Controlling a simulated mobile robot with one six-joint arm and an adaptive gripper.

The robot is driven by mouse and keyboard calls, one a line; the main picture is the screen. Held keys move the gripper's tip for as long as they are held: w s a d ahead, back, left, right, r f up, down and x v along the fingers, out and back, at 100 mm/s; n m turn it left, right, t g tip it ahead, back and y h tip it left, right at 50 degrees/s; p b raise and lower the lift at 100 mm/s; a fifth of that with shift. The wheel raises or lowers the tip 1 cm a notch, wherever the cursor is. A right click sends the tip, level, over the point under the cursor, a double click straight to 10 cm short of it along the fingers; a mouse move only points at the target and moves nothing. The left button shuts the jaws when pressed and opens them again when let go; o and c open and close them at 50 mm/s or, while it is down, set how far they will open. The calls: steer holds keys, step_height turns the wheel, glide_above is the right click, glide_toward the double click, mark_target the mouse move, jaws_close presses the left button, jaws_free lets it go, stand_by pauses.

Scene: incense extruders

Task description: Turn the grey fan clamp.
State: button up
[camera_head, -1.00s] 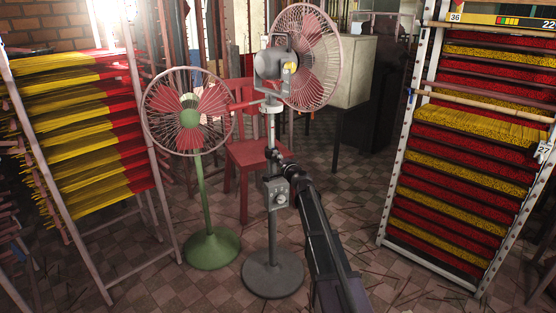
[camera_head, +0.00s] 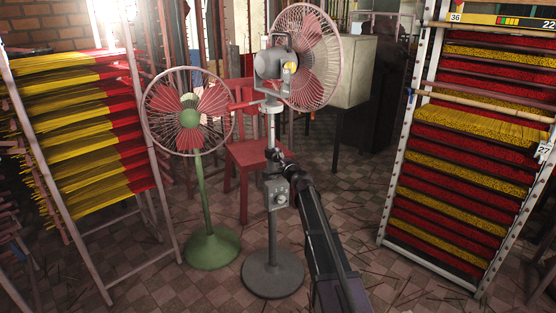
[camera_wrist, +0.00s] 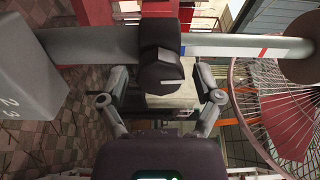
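The grey fan (camera_head: 272,230) stands upright on a round base, its caged head at the top. Its clamp is a dark knob on the pole, in the middle of the wrist view (camera_wrist: 161,72); in the head view (camera_head: 272,155) it is small and close to my gripper (camera_head: 281,163). In the wrist view the pole runs across the picture, and my gripper (camera_wrist: 161,75) is open, with one finger on each side of the knob. Gaps show between the fingers and the knob; I see no clear contact.
A green fan (camera_head: 209,247) stands just left of the grey one. A red chair (camera_head: 245,155) is behind. Incense racks stand left (camera_head: 150,190) and right (camera_head: 395,185). The grey fan's control box (camera_wrist: 30,70) is on the pole beside my gripper.

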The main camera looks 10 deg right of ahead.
steer(key=shift+s, duration=0.2)
steer(key=v, duration=1.1)
steer(key=shift+s, duration=0.35)
steer(key=shift+d, duration=0.1)
steer(key=s+a+f+n+g+y, duration=0.1)
steer(key=s+a+f+n+g, duration=0.4)
steer(key=s+f+n, duration=0.15)
steer(key=s+a+f+n+g+y, duration=0.1)
steer(key=s+a+f+n+g, duration=0.4)
steer(key=s, duration=0.3)
steer(key=s+d+f+n+g+h, duration=0.1)
steer(key=s+d+f+g+h, duration=0.25)
steer(key=s, duration=0.55)
steer(key=s+d+f+n+g+h, duration=0.2)
steer(key=s+d+f+g+h, duration=0.15)
steer(key=s, duration=0.65)
step_height(320, 180, up, 37)
steer(key=p, duration=3.7)
steer(key=shift+w+a, duration=0.4)
steer(key=shift+w, duration=0.05)
